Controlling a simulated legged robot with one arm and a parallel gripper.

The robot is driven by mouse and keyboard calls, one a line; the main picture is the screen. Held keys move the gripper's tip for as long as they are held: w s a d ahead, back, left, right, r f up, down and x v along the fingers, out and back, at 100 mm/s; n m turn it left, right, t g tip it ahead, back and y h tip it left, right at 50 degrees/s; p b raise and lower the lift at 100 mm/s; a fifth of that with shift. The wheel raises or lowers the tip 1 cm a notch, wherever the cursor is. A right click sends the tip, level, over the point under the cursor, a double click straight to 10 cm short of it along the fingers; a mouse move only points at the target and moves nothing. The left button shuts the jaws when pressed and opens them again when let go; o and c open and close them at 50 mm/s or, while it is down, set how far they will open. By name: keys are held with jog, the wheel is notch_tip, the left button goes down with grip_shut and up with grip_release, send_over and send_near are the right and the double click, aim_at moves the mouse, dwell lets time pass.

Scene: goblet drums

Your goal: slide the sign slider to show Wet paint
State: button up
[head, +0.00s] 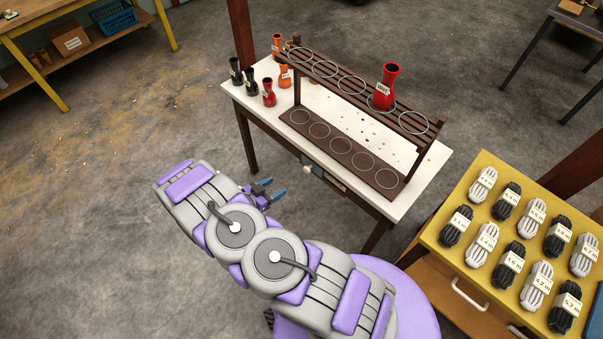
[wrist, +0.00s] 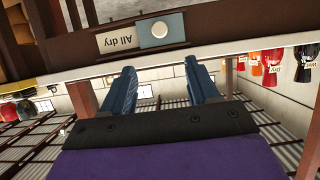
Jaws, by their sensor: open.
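The sign slider is on the front edge of the white-topped table (head: 412,180). In the wrist view its blue-grey plate (wrist: 177,27) carries a round white knob (wrist: 159,30). Beside the plate, on the left, a pale label (wrist: 120,41) reads "All dry"; no "Wet paint" text is visible, and the plate may cover it. In the head view the knob (head: 306,169) is small. My gripper (head: 272,187) is open and empty, in front of the table edge and apart from the slider. In the wrist view its blue fingers (wrist: 158,70) point toward the slider, with the knob between their lines.
A dark rack (head: 335,143) with rings stands on the table, holding a red goblet drum (head: 384,88). Several black, red and orange drums stand at the table's left end. A yellow table (head: 487,205) with labelled rope bundles is at right. The floor left of my arm is clear.

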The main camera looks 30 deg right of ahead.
aim_at(306, 170)
jog(key=b+x, duration=0.2)
jog(key=x, duration=1.5)
jog(key=shift+a, duration=0.1)
grip_shut()
